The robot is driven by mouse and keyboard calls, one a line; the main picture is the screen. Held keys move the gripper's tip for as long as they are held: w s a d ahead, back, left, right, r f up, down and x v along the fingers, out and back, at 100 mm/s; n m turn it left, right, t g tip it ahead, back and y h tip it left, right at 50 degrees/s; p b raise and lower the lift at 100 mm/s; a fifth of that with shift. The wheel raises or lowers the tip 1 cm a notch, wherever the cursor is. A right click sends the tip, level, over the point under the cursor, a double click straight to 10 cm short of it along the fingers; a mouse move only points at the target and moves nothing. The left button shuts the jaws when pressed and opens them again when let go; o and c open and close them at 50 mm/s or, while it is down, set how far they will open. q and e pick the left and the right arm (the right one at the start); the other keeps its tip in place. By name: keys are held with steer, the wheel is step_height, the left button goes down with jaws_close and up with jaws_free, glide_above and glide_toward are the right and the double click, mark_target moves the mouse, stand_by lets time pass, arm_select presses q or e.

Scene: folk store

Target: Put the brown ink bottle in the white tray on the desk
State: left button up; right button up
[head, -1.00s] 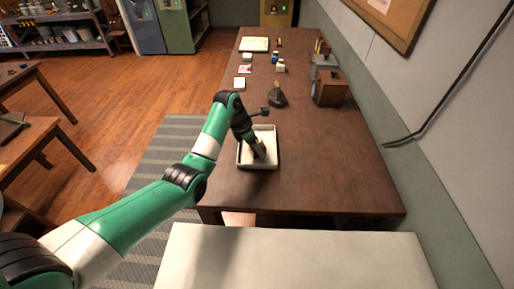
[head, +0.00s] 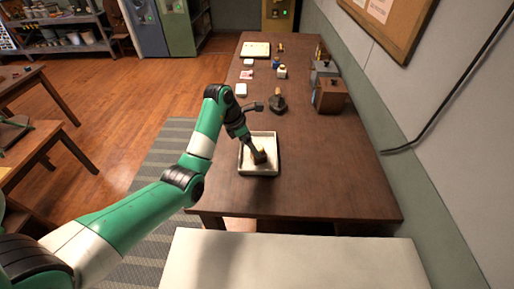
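The white tray (head: 243,170) lies on the near part of the brown desk. My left gripper (head: 257,152) reaches down into it from the upper left. A small dark bottle with a tan top (head: 261,157), apparently the brown ink bottle, is in the tray at the fingertips. It looks upright or nearly so. The fingers overlap it, so I cannot tell whether they grip it or stand open beside it. My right gripper is out of view.
A dark object with a tan top (head: 278,104) stands just beyond the tray. Small items and another pale tray (head: 256,49) lie farther back. The desk's near right is clear.

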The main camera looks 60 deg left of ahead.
arm_select(q)
steer(key=p+v, duration=0.4)
steer(key=v, duration=0.2)
